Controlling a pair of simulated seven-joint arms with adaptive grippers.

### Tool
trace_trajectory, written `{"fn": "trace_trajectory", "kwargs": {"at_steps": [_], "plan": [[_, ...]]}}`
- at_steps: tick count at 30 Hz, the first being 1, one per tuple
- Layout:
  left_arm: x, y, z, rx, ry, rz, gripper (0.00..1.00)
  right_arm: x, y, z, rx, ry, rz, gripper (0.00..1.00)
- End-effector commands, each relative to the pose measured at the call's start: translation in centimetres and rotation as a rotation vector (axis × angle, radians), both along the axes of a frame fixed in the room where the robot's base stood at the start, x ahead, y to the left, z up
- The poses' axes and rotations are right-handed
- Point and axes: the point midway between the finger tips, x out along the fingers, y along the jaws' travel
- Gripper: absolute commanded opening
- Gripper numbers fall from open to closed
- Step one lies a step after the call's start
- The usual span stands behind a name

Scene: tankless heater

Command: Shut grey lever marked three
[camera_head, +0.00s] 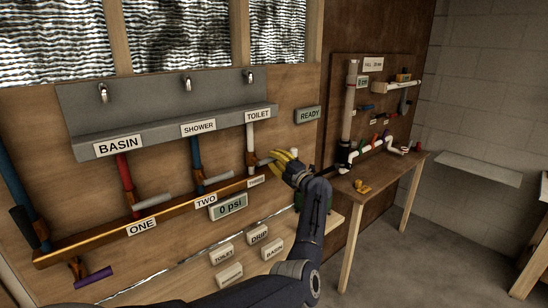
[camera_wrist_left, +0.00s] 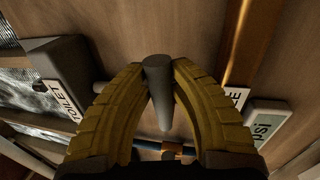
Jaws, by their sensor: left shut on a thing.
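The grey lever marked three (camera_head: 263,162) sticks out to the right from its valve at the foot of the white pipe (camera_head: 250,137) under the TOILET label. The THREE label (camera_head: 256,182) is just below it. My left gripper (camera_head: 276,160) has its yellow fingers at the lever's outer end. In the left wrist view the grey lever (camera_wrist_left: 159,90) lies between the two yellow fingers, which are shut on it from both sides. The fingers hide part of the lever in the head view. My right gripper does not show.
A display (camera_head: 229,206) reads 0 psi; a READY sign (camera_head: 308,115) hangs to the right. A wooden table (camera_head: 392,175) stands further right.

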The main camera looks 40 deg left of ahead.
Motion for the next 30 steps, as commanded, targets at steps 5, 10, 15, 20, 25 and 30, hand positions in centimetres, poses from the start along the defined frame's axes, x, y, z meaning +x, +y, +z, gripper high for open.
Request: {"fn": "trace_trajectory", "kwargs": {"at_steps": [5, 10, 15, 20, 25, 30], "plan": [[-0.05, 0.03, -0.39, 0.007, 0.041, 0.001, 0.0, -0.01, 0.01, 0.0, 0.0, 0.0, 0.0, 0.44], [-0.04, 0.02, -0.49, 0.011, 0.058, 0.001, 0.0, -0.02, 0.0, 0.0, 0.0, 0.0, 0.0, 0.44], [-0.04, 0.01, -0.54, 0.012, 0.061, 0.001, 0.0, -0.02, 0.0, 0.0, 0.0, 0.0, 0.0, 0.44], [-0.04, 0.02, -0.57, 0.012, 0.061, 0.001, 0.0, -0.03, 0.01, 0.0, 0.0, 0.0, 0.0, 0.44], [-0.04, 0.01, -0.53, 0.011, 0.059, 0.001, 0.39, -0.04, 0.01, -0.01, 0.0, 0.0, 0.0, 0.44], [-0.02, 0.01, -0.47, 0.012, 0.058, 0.001, 0.48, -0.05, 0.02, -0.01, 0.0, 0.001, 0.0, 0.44]]}}
